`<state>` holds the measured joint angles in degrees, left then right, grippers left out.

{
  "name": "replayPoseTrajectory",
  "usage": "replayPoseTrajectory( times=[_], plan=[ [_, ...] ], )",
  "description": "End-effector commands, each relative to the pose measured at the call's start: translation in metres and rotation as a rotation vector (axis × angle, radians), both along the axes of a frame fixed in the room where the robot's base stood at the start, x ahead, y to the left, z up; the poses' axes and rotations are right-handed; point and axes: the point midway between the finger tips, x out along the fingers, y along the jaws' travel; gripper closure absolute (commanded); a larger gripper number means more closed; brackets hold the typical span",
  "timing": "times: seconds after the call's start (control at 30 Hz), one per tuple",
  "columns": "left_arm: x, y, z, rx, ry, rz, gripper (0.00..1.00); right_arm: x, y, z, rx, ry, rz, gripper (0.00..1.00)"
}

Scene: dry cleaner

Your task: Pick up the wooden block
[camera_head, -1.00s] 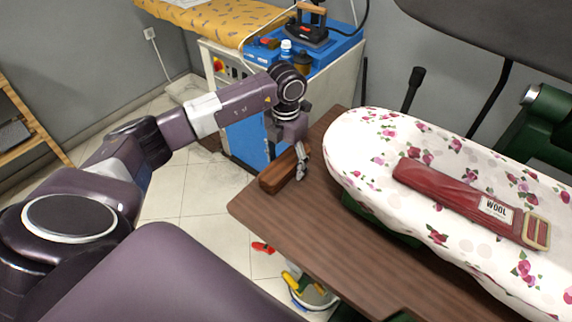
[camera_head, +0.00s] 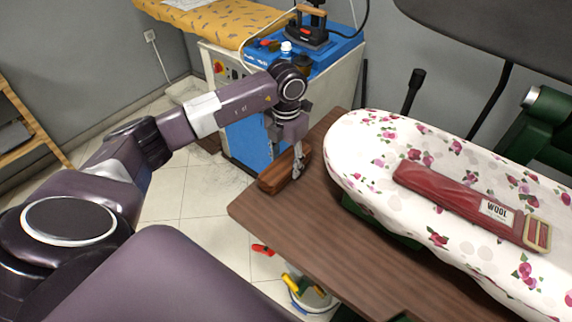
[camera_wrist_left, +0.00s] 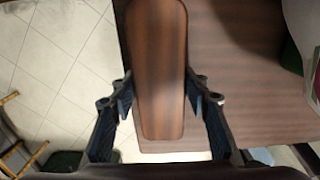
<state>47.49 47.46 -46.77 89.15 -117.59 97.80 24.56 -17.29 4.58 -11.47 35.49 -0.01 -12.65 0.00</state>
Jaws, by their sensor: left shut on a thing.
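The wooden block (camera_head: 276,181) is a long reddish-brown piece with rounded corners at the far left edge of the brown table. My left gripper (camera_head: 298,166) is at the block, its fingers pointing down. In the left wrist view the block (camera_wrist_left: 158,70) runs lengthwise between the two fingers of the gripper (camera_wrist_left: 160,92), one finger pad at each long side. The gripper is shut on the block. I cannot tell whether the block is clear of the table top. My right gripper is not in view.
A floral ironing board (camera_head: 370,160) with a red strap labelled WOOL (camera_head: 450,195) stands right of the block. The brown table (camera_head: 290,235) has bare room in front. A blue machine (camera_head: 248,140) with an iron (camera_head: 300,28) is behind. A bucket (camera_head: 308,296) stands on the floor.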

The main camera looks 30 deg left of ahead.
Motion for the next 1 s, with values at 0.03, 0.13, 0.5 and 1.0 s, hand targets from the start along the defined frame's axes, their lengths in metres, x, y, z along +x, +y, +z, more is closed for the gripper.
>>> replayPoseTrajectory(
  times=[0.03, 0.13, 0.5, 1.0],
  plan=[
    [0.001, 0.0, 0.006, 0.0, -0.004, 0.0, 0.91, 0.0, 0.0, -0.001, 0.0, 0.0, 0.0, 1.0],
    [0.002, 0.0, 0.02, 0.0, -0.007, 0.0, 0.91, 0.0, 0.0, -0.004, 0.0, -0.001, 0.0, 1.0],
    [0.002, 0.0, 0.127, -0.001, -0.01, 0.0, 0.91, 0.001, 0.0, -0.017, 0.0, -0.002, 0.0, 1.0],
    [0.0, 0.001, 0.192, 0.0, -0.003, 0.001, 0.91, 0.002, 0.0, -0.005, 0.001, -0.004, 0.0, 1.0]
  ],
)
